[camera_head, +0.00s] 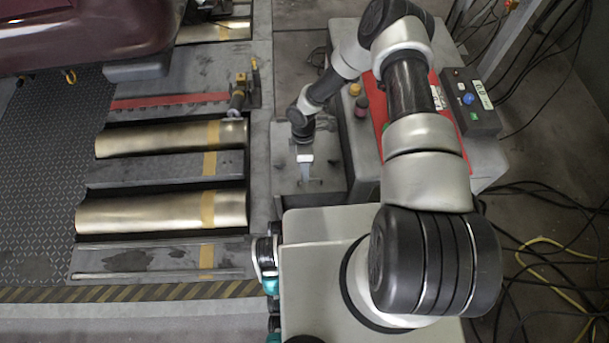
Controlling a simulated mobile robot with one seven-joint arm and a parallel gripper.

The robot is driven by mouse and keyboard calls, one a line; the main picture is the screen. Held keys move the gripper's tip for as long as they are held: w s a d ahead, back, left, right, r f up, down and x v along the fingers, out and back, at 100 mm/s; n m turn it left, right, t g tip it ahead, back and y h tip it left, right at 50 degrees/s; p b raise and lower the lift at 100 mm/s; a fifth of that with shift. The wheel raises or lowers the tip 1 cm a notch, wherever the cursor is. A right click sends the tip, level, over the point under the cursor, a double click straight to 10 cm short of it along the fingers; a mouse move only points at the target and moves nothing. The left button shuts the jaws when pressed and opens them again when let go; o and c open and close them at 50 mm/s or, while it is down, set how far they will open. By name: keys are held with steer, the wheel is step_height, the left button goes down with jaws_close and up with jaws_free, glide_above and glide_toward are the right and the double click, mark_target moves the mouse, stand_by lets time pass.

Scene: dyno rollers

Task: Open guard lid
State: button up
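A grey metal box (283,172) with a flat top, possibly the guard lid, sits between the rollers and the grey machine cabinet. My gripper (309,182) points down over this top, close to it or touching it. The fingers are small and blend with the grey metal, so I cannot tell whether they are open or shut, or whether they hold a handle. My wrist hides the far part of the box top.
Brass-coloured rollers (165,209) lie in the floor plate at left, with a yellow-handled clamp (239,97) beside them. The grey cabinet (487,155) carries a red panel and a black control box (470,101). Loose cables (545,250) cover the floor at right.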

steer(key=shift+s+f, duration=0.25)
steer(key=shift+f, duration=0.95)
jaws_close()
stand_by(0.6)
